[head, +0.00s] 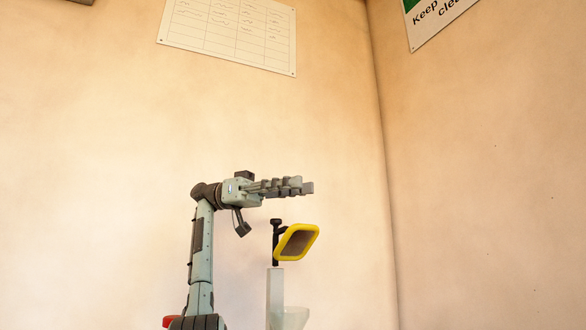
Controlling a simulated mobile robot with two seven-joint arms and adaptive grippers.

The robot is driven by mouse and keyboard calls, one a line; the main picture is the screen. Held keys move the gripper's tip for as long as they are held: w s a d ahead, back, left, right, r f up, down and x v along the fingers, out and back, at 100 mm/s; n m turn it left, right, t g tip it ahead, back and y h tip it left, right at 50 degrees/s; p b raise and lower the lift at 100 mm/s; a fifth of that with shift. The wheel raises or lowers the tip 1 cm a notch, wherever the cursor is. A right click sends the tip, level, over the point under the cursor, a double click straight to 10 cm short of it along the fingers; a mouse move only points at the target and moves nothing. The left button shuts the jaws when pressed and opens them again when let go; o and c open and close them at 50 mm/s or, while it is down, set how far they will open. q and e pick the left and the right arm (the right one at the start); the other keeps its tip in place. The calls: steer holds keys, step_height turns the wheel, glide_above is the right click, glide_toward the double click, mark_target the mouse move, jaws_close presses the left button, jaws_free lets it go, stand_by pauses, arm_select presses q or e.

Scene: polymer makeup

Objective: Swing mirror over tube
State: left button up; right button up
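The mirror (297,242) has a yellow frame and a dark face. It hangs tilted on the right side of a black bracket (276,246) that stands on a pale upright post (275,293). A pale translucent flared piece (294,317) sits low beside the post, cut off by the bottom edge; I cannot tell whether it is part of the tube. My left gripper (308,187) is above the mirror and bracket, apart from both, with its fingers pointing right. Its fingers show from the side, so their opening is unclear. My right gripper is out of view.
A cream wall stands behind, meeting a second wall at a corner (383,130) on the right. A printed chart (230,32) and a sign (432,18) hang high up. The space right of the mirror looks clear. No tabletop shows.

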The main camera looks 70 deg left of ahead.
arm_select(q)
step_height(320, 180, up, 4)
steer(key=shift+s+f, duration=0.1)
stand_by(0.4)
